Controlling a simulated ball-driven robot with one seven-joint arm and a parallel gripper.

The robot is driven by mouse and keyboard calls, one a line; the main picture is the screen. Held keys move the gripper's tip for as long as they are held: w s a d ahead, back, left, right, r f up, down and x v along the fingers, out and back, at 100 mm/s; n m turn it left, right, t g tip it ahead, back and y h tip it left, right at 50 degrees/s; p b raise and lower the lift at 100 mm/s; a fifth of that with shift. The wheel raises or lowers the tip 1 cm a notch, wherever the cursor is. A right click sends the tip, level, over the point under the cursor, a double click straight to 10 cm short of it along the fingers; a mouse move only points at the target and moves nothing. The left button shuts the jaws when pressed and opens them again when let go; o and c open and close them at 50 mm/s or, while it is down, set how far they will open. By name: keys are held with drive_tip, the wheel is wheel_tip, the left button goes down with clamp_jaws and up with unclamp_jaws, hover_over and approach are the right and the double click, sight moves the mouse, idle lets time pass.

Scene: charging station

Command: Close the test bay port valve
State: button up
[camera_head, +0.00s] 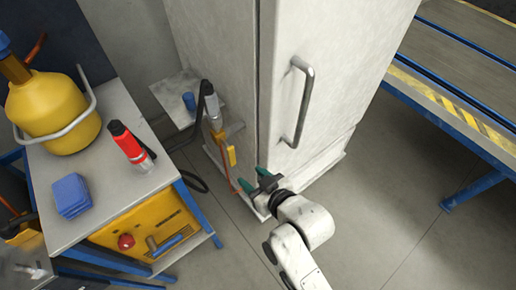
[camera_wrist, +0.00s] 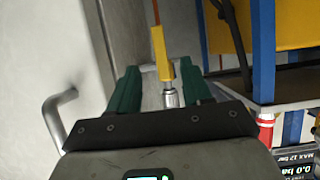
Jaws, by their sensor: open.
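The port valve (camera_head: 217,124) is on the left side of the white cabinet, with a grey hose running into its top. Its yellow handle (camera_head: 231,155) hangs downward. My gripper (camera_head: 251,178) has green fingers, open and empty, low by the cabinet's front corner, just right of and below the handle. In the wrist view the yellow handle (camera_wrist: 160,52) and a silver fitting (camera_wrist: 171,97) appear in the gap between my fingers (camera_wrist: 159,70). I cannot tell how deep they lie, and no contact shows.
The white cabinet (camera_head: 230,60) with its bar handle (camera_head: 302,105) stands close to my arm. A cart (camera_head: 115,190) at left carries a yellow tank (camera_head: 52,110), a red cylinder (camera_head: 128,143) and blue pads (camera_head: 70,195). A workbench (camera_head: 460,110) is at right. Floor at right is clear.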

sight(233, 159)
drive_tip(key=x, duration=0.4)
drive_tip(key=r+b+x, duration=0.1)
drive_tip(key=x, duration=0.6)
drive_tip(key=shift+w+a+b, duration=0.3)
drive_tip(key=shift+w, duration=0.3)
clamp_jaws()
